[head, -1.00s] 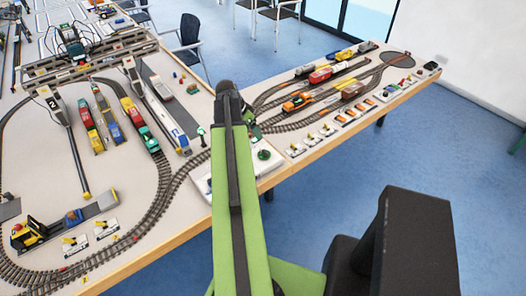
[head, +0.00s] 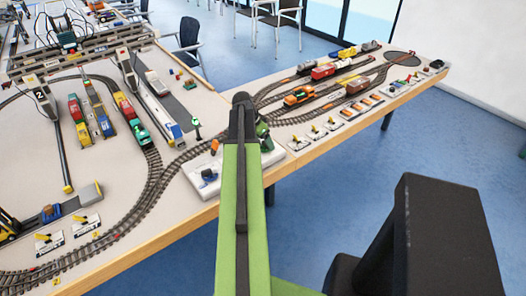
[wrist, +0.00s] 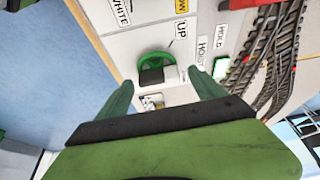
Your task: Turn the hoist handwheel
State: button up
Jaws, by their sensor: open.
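The hoist handwheel is a green ring (wrist: 155,62) at the upper middle of the wrist view, on a white panel with the labels UP, HOIST and HOLD near it. A small white and black block (wrist: 158,76) covers part of its near side. My gripper (wrist: 160,77) has its two green fingers apart, with the wheel beyond and between the tips; I cannot tell whether they touch it. In the head view the white control panel (head: 205,187) stands at the table's near edge, and my arm hides its middle and the wheel.
Curved model track (wrist: 279,55) runs right of the panel in the wrist view. In the head view, cranes and trains, such as a green engine (head: 141,135), stand left. Small switch boxes (head: 314,131) line the near edge at right. Blue floor (head: 330,200) lies open beyond the edge.

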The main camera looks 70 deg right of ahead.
jog(key=shift+d+f, duration=0.1)
jog(key=shift+f, duration=0.1)
jog(key=c, duration=1.3)
jog(key=shift+a+f, duration=0.1)
jog(key=shift+a, duration=0.25)
jog(key=shift+c, duration=0.3)
jog(key=shift+d, duration=0.25)
jog(key=shift+s+d+n, duration=0.1)
jog(key=shift+s+n, duration=0.05)
jog(key=shift+n, duration=0.65)
jog(key=n+t, duration=0.2)
jog(key=n, duration=0.2)
jog(key=shift+n+h, duration=0.4)
jog(key=shift+n+t, duration=0.8)
jog(key=shift+n, duration=0.7)
